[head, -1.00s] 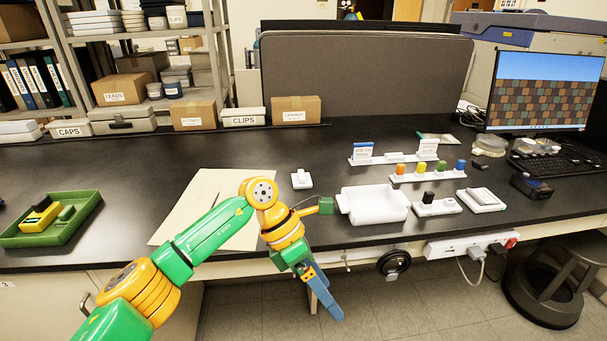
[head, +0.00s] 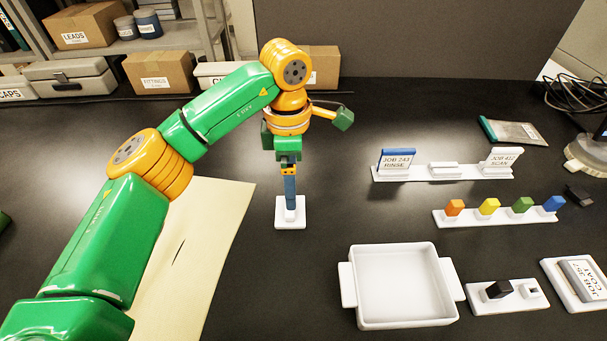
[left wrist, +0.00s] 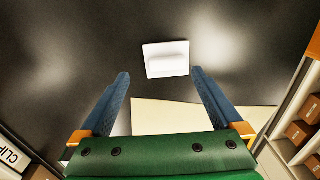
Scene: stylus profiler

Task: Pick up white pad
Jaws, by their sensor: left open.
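The white pad (head: 283,222) is a small square white base with a raised part, lying on the black bench right of the beige sheet. My left gripper (head: 291,204) points down over it, and its blue fingers cover part of it in the head view. In the left wrist view the white pad (left wrist: 166,62) lies just beyond the two spread fingertips of my left gripper (left wrist: 160,73), roughly between their lines. The fingers are open and empty. Whether a fingertip touches the pad cannot be told. My right gripper is not in view.
A white tray (head: 402,250) stands at the front right. A holder with two upright job cards (head: 440,175) and a strip with several coloured blocks (head: 495,216) stand behind it. Boxes (head: 160,72) line the back left. Bare bench lies between pad and tray.

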